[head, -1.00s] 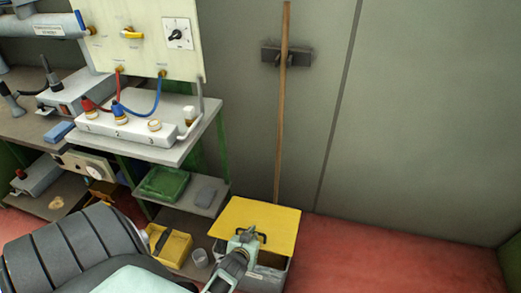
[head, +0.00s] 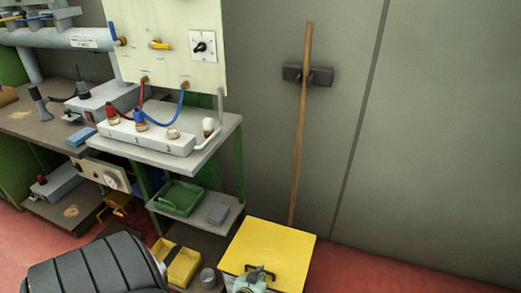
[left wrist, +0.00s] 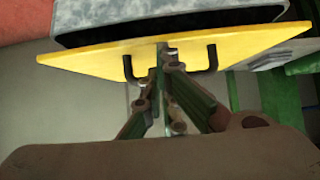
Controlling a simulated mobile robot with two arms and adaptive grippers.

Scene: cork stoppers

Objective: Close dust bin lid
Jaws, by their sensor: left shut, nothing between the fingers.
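The dust bin's flat yellow lid (head: 285,250) is at the bottom centre of the head view, with a black handle on it. In the left wrist view the lid (left wrist: 90,52) is seen edge-on, with a dark band between it and the grey bin body (left wrist: 180,12). I cannot tell whether that band is a gap. My left gripper (head: 252,277) is at the handle, largely cut off by the frame's bottom edge. In the left wrist view its shut, empty fingers (left wrist: 162,50) overlap the lid between the handle's two black legs (left wrist: 211,58). My right gripper is out of view.
A workbench with a switch panel (head: 165,45) stands left of the bin. Its lower shelves hold a green tray (head: 180,197) and a yellow box (head: 183,268). A wooden broom handle (head: 302,130) leans on the wall behind the bin. Red floor (head: 400,275) is clear to the right.

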